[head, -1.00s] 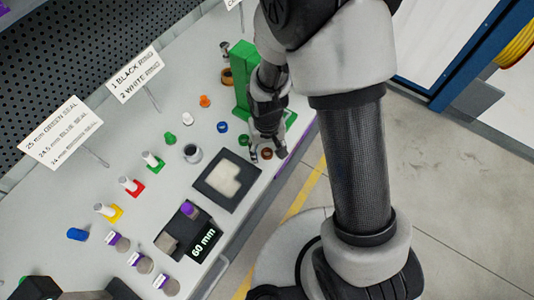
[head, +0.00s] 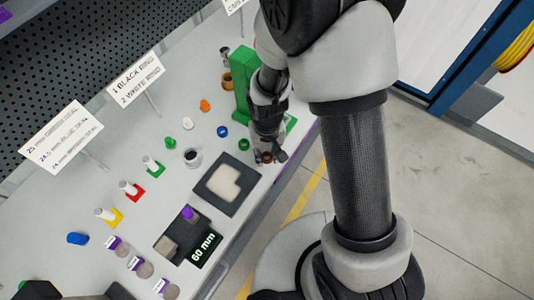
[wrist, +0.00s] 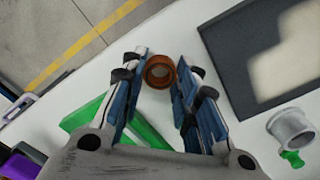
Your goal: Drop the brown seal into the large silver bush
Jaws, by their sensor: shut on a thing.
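The brown seal (wrist: 160,72) is a short brown ring; in the head view it shows small at my gripper's tip (head: 267,157). My gripper (wrist: 160,70) has its two blue-and-black fingers on either side of the seal and is shut on it, low at the table's front edge. The large silver bush (wrist: 290,128) stands upright on the table, apart from the gripper, at the lower right of the wrist view. In the head view the bush (head: 192,157) is left of my gripper, its opening facing up.
A tall green stand (head: 242,80) rises just behind my gripper. Blue (head: 222,131) and green (head: 243,144) rings lie nearby. Several coloured holders stand farther left.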

